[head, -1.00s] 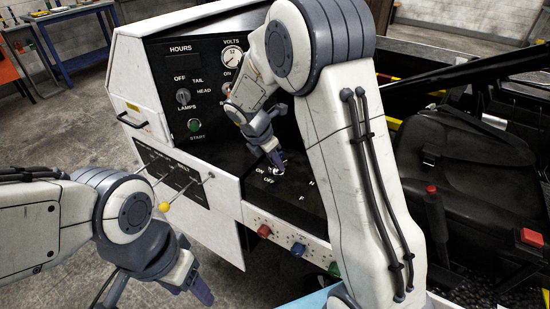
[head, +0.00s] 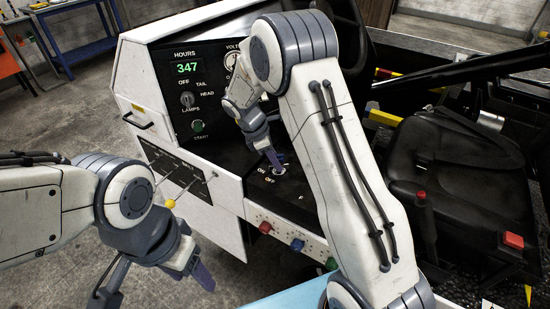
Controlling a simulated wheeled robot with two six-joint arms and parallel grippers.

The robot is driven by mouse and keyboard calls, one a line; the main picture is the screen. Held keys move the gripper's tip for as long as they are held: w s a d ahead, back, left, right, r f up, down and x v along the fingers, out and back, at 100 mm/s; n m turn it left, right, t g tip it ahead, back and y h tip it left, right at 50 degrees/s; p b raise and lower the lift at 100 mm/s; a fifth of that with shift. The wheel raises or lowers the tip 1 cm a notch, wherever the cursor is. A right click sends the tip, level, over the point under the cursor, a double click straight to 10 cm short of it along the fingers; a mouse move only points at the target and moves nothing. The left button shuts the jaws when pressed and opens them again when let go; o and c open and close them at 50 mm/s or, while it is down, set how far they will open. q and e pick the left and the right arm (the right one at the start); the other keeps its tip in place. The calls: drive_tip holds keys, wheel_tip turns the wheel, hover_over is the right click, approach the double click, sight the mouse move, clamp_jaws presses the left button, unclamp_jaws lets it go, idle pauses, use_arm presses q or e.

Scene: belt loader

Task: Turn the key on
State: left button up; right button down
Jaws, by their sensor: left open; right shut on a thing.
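The key (head: 279,170) is in the switch on the black panel, with ON and OFF labels beside it. Its head is mostly hidden by my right gripper (head: 273,158), which points down and is shut on it. The key's exact angle is too small to tell. The HOURS display (head: 187,68) is lit and reads 347 in green. My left gripper (head: 203,277) is open and empty, low at the left, in front of the white side panel and away from the key.
Levers, one with a yellow knob (head: 170,204), stand out from the side panel near my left arm. Red, blue and green buttons (head: 297,245) line the front edge. A black seat (head: 455,170) is at the right. My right arm covers part of the dashboard.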

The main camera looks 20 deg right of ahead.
drive_tip(key=shift+d+m+g+p, duration=0.2)
drive_tip(key=shift+m+g+p, duration=0.3)
drive_tip(key=shift+m, duration=0.7)
drive_tip(key=shift+s, duration=0.1)
drive_tip(key=c, duration=0.8)
unclamp_jaws()
drive_tip(key=shift+a, duration=0.1)
drive_tip(key=shift+r, duration=0.15)
drive_tip(key=v, duration=1)
drive_tip(key=shift+r, duration=0.1)
